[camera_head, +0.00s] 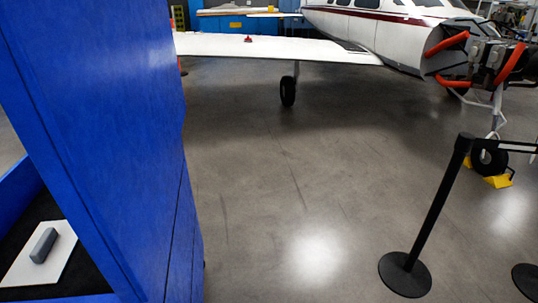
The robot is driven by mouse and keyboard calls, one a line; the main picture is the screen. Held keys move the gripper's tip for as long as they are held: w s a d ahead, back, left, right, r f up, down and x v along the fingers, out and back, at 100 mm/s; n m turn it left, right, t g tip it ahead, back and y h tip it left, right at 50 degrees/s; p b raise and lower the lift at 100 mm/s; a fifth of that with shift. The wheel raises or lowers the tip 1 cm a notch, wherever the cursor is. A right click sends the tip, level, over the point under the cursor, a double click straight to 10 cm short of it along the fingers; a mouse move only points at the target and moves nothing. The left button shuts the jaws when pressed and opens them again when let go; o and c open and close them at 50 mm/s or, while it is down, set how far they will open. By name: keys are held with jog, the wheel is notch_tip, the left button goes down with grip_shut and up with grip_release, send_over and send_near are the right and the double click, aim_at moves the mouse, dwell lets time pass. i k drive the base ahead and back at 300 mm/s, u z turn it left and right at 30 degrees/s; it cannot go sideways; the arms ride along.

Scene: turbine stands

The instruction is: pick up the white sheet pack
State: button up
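A flat white sheet-like item, which looks like the white sheet pack (62,259), lies on a dark surface at the lower left. It is inside a blue-edged cart or bay, partly seen behind the blue panel. A grey rounded block (44,245) rests on top of it. My gripper is not in this view.
A tall blue panel (120,130) fills the left side, beside the sheet. Open grey floor (290,200) lies to its right. A black barrier post (435,215) stands at right. A white airplane (270,47) with wheels and yellow chocks (498,181) is at the back.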

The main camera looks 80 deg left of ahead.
aim_at(44, 259)
jog(key=k, duration=2.65)
jog(key=u, duration=2.45)
